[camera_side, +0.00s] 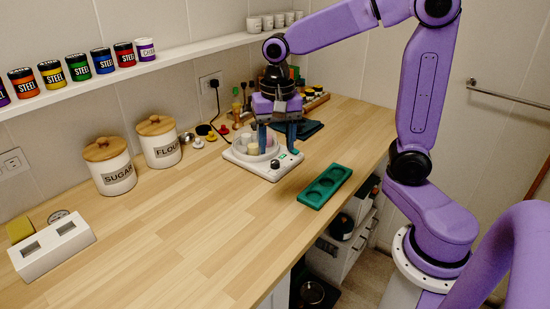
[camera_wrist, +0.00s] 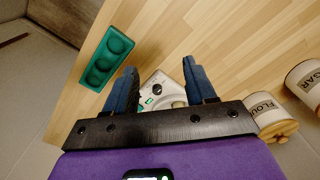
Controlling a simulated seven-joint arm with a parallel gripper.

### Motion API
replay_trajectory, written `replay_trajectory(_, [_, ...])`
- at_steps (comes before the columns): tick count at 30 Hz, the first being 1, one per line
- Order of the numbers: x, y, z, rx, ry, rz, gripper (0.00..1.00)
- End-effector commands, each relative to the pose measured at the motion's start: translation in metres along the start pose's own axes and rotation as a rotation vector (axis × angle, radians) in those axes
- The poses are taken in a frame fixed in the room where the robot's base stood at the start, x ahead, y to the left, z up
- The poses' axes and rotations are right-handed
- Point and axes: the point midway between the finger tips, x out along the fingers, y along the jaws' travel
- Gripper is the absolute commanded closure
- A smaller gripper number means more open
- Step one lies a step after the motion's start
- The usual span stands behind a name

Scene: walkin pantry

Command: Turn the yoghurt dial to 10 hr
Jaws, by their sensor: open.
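The dial's setting and the hour markings are too small to read. My gripper (camera_side: 277,141) is above the yoghurt maker, pointing down, with its blue fingers apart and empty. The wrist view also shows my gripper (camera_wrist: 159,66) open, its fingers either side of the dial.
A green tray (camera_side: 325,186) with round recesses lies to the right of the yoghurt maker. Sugar (camera_side: 110,168) and flour (camera_side: 160,143) canisters stand to the left. A dark cloth (camera_side: 307,129) lies behind. A white box (camera_side: 52,246) is at far left. The front-middle counter is clear.

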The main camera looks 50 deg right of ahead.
Motion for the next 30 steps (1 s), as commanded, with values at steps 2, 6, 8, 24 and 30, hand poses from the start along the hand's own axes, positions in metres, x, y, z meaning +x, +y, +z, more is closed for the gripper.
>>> replay_trajectory(2, [-0.003,-0.002,-0.024,0.178,0.000,0.003,0.45])
replay_trajectory(6, [-0.008,-0.001,-0.063,0.492,0.000,0.006,0.45])
replay_trajectory(8, [-0.010,0.002,-0.080,0.625,0.001,0.007,0.45])
replay_trajectory(24, [-0.015,0.034,-0.156,1.295,0.002,0.016,0.45])
replay_trajectory(30, [0.009,0.035,-0.155,1.293,0.001,0.019,0.45])
